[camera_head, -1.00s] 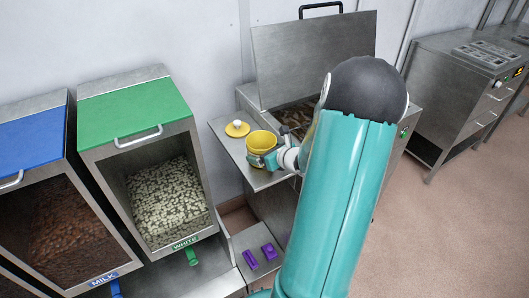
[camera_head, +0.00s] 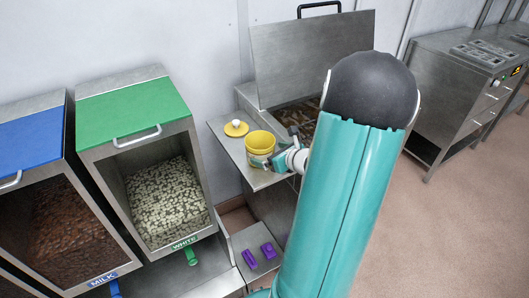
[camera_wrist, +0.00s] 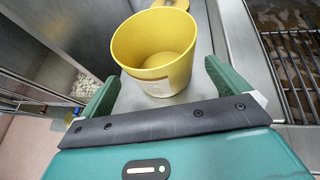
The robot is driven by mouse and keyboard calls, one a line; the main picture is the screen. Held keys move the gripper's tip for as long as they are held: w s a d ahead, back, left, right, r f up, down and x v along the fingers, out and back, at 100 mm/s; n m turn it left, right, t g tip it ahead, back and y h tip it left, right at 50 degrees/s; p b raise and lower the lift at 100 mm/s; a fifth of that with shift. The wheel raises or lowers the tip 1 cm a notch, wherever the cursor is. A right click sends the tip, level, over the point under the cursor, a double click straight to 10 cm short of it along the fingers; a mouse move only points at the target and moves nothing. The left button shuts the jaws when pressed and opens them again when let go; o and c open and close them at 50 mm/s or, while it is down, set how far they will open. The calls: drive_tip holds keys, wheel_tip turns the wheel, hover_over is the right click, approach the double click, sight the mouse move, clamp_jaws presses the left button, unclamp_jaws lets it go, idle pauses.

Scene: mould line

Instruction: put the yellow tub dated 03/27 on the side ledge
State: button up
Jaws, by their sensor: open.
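A yellow tub (camera_head: 260,143) stands upright and open on the side ledge (camera_head: 225,133), a steel shelf beside the open machine. In the wrist view the tub (camera_wrist: 155,50) looks empty. A pale label shows low on its side, but I cannot read any date. My gripper (camera_head: 278,163) is at the tub's right side in the head view. In the wrist view its green fingers (camera_wrist: 158,85) are spread apart, with the tub just beyond and between their tips; nothing is gripped.
The machine's steel lid (camera_head: 310,58) stands raised, with a grate (camera_wrist: 291,62) beside the ledge. Bins with green (camera_head: 135,108) and blue lids stand left. Two purple pieces (camera_head: 258,255) lie below.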

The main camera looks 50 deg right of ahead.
drive_tip(key=d+v, duration=0.1)
drive_tip(key=v, duration=0.7)
drive_tip(key=w+a+r+n+g+y, duration=0.2)
drive_tip(key=w+a+r+n+y, duration=0.1)
drive_tip(key=a+n, duration=0.65)
drive_tip(key=w+a+r+n+g+y, duration=0.3)
drive_tip(key=a+n, duration=0.4)
drive_tip(key=a, duration=0.6)
drive_tip(key=s+a+r+n+g+h, duration=0.1)
drive_tip(key=s+a+r+n+h, duration=0.1)
drive_tip(key=s+a+r+n, duration=0.2)
drive_tip(key=s+a+r+n+g+h, duration=0.1)
drive_tip(key=s+a+r+n, duration=0.3)
drive_tip(key=a+n, duration=0.6)
drive_tip(key=shift+s+a+r+n+h, duration=0.4)
drive_tip(key=shift+n+h, duration=0.3)
drive_tip(key=shift+n, duration=2.75)
drive_tip(key=shift+f, duration=0.1)
